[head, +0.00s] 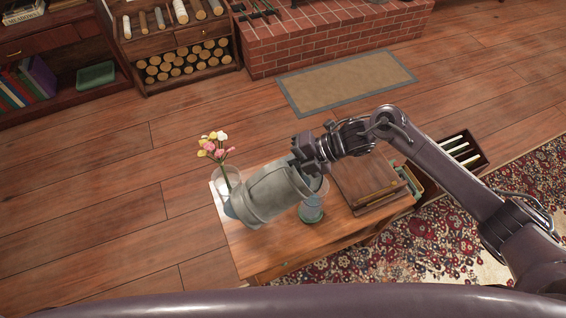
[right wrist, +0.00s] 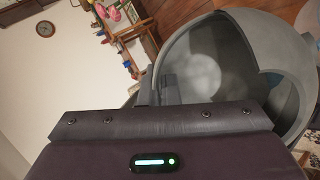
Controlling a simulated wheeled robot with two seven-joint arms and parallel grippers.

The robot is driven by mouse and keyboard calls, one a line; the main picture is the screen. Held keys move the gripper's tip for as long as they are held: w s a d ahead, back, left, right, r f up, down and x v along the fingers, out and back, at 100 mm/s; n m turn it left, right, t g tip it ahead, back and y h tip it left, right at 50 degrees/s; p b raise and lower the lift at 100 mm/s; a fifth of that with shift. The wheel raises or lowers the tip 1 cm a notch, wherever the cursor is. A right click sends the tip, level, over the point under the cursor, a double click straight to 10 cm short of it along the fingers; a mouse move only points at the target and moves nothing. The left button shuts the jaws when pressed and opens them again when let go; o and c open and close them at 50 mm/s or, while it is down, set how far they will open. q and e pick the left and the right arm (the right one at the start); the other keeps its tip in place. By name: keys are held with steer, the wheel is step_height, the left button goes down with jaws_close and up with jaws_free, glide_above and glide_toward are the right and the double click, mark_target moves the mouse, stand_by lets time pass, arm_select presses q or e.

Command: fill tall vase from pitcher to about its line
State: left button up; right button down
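My right gripper (head: 304,158) is shut on the grey pitcher (head: 268,192), apparently by its handle, which is mostly hidden. The pitcher is tilted well over to the left above the small table. In the right wrist view the pitcher (right wrist: 185,55) shows its hollow grey inside. A clear glass vase (head: 230,178) with pink, white and yellow flowers stands at the table's left end, close beyond the pitcher. Its lower part is partly hidden by the pitcher, and I cannot make out a line or level. No stream of water can be made out. My left gripper is out of view.
A clear glass vessel (head: 313,208) with a blue-green lower part stands just right of the pitcher. A brown wooden case (head: 366,180) lies on the wooden table (head: 262,250) farther right. The table's front left is bare.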

steer(key=shift+w+d+r+y+b, duration=0.25)
steer(key=shift+d+r+y+b, duration=0.3)
steer(key=shift+b, duration=0.4)
stand_by(3.0)
